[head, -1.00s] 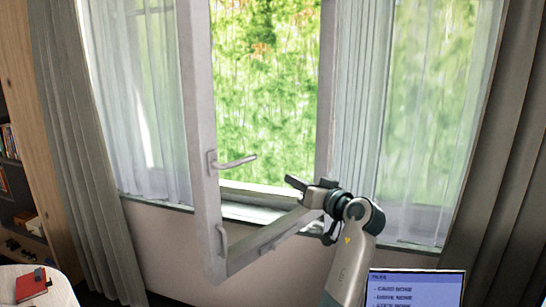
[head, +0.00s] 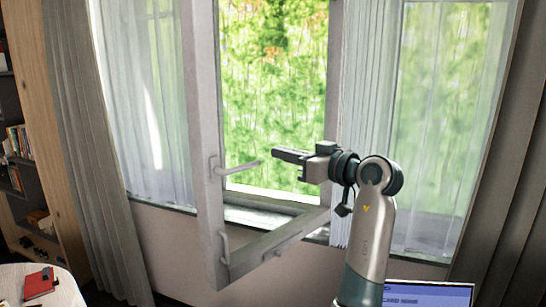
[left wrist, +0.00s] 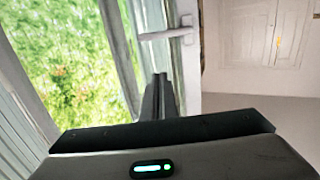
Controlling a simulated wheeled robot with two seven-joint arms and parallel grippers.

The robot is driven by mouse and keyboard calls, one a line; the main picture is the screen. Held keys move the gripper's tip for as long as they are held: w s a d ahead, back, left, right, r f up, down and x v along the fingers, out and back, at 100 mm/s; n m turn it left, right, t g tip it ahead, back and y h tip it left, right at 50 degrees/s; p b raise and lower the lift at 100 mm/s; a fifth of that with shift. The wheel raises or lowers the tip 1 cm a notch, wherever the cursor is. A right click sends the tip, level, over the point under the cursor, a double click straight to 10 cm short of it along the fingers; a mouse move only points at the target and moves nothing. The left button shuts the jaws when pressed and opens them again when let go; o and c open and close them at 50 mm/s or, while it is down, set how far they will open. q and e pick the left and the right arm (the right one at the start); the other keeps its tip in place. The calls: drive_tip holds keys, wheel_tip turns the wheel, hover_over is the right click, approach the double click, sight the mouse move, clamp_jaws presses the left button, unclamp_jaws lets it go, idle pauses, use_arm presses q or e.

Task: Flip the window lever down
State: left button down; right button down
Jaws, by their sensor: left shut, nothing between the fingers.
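The window lever (head: 240,167) is a light handle on the stile of the opened window sash (head: 206,200). It sticks out about level, its free end to the right. My left gripper (head: 276,154) is shut and empty, its fingertips pointing left, just right of and slightly above the lever's free end in the head view. In the left wrist view the lever (left wrist: 165,34) is ahead of the shut fingers (left wrist: 160,85), with a small gap in the picture. I cannot tell the depth between them. My right gripper is not in view.
The sash swings into the room; its bottom rail (head: 268,248) crosses below my arm. Sheer curtains (head: 365,130) and a grey curtain (head: 85,150) hang at the sides. A white table (head: 62,292) with a red item (head: 40,282) stands lower left. A screen (head: 430,293) is lower right.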

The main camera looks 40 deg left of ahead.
use_arm(q)
drive_tip(key=a+f+p, duration=0.2)
drive_tip(key=a+p, duration=0.1)
drive_tip(key=a, duration=0.2)
drive_tip(key=w+a+f+p, duration=0.1)
drive_tip(key=a+f+p, duration=0.1)
drive_tip(key=a+p, duration=0.2)
drive_tip(key=shift+w+a+f, duration=0.15)
drive_tip(key=shift+a+f, duration=0.1)
drive_tip(key=shift+a, duration=0.4)
